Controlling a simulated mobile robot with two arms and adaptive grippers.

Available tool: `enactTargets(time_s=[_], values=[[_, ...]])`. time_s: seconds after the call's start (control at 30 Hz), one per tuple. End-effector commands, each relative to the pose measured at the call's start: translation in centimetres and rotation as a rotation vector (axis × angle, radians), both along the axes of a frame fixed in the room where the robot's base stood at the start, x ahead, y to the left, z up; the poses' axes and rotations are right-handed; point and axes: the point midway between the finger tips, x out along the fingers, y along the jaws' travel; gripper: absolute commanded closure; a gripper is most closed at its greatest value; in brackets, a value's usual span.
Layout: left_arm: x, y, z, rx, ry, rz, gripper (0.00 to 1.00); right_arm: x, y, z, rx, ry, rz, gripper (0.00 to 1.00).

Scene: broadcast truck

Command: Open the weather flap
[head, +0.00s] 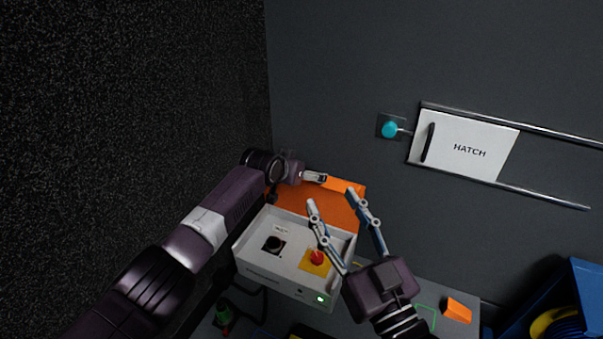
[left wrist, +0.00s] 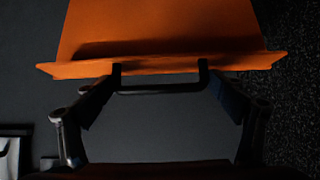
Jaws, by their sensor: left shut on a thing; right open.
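The orange weather flap (head: 295,200) stands raised at the back of a pale control box (head: 262,272), and the box's top face is uncovered. My left gripper (head: 315,177) is at the flap's upper edge. In the left wrist view, the flap (left wrist: 165,30) fills the top, and its dark handle (left wrist: 160,89) lies between the fingers of my left gripper, which is shut on it. My right gripper (head: 331,198) is open and empty, in front of the flap and above the box's right side; it hides part of both.
The box carries a black rotary knob (head: 273,245), a red knob (head: 317,257) on a yellow plate and a lit green lamp (head: 320,299). A white hatch (head: 470,148) sits between wall rails, beside a cyan button (head: 390,129). An orange block (head: 457,311) and blue bin (head: 588,290) are right.

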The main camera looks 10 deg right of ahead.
Motion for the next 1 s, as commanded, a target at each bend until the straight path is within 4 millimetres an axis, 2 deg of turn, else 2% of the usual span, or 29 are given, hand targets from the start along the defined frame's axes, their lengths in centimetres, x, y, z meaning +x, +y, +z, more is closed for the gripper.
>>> enactTargets(time_s=[0.03,0.2,0.23,0.33,0.7,1.0], values=[[0.2,-0.2,0.6,-0.006,-0.013,-0.001,0.56,0.0,0.0,0.0,0.0,0.0,0.0,0.54],[0.2,-0.2,0.6,-0.006,-0.012,-0.001,0.56,0.0,0.0,0.0,0.0,0.001,0.0,0.54],[0.2,-0.2,0.6,-0.006,-0.012,-0.001,0.1,0.0,0.0,0.0,0.0,0.001,0.0,0.54],[0.2,-0.1,0.5,-0.005,-0.01,-0.001,0.0,0.0,0.0,0.0,0.0,0.001,0.0,0.54],[0.0,0.1,0.2,-0.001,-0.003,-0.001,0.0,0.0,0.0,0.0,0.0,0.001,0.001,0.54],[-1.4,0.9,1.4,-0.002,-0.005,-0.002,0.0,0.0,0.0,0.0,0.0,0.001,0.0,0.54]])
